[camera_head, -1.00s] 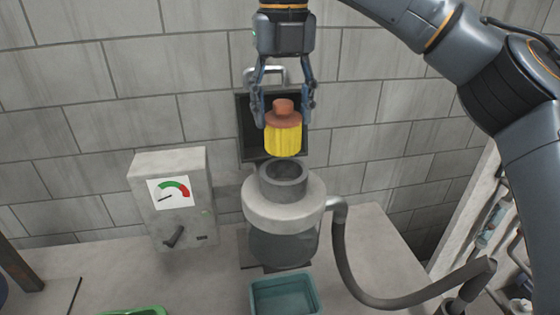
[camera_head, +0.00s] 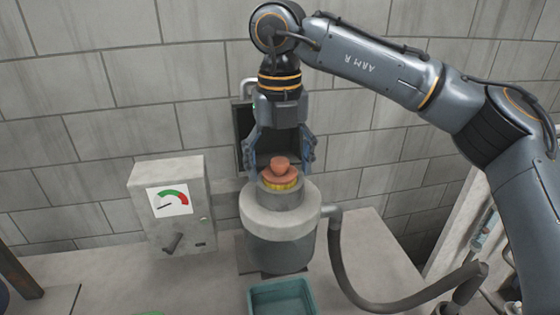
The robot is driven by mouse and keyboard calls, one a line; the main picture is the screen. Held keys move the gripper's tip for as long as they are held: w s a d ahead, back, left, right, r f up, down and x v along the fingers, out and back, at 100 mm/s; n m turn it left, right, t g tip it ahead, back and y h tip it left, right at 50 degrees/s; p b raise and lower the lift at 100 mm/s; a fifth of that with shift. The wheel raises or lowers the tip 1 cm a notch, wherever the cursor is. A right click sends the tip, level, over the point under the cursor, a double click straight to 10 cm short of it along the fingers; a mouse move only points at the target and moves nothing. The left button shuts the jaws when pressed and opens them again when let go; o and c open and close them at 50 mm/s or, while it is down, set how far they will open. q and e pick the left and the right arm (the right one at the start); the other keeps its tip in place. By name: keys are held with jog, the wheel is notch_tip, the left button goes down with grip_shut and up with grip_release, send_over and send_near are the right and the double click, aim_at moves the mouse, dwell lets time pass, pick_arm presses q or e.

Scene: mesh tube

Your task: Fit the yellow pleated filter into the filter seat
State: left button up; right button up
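The yellow pleated filter (camera_head: 282,187) stands upright in the filter seat (camera_head: 282,201), the dark ring on top of the housing. A thin band of its yellow pleats shows above the rim; the rest is hidden inside. Its orange-brown cap (camera_head: 277,177) and knob face up. My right gripper (camera_head: 279,168) is just above the filter, pointing down. Its fingers are spread wide to either side of the cap and look clear of it. My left gripper is not in view.
A grey gauge box (camera_head: 172,205) stands left of the housing (camera_head: 280,222). A teal tray (camera_head: 283,297) sits in front. A dark hose (camera_head: 345,270) curves away at the right. A block wall and a dark open box stand behind.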

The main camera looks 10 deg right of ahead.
notch_tip(320, 180, up, 12)
jog(key=shift+r, duration=0.2)
dwell(0.4)
jog(key=shift+f, duration=0.1)
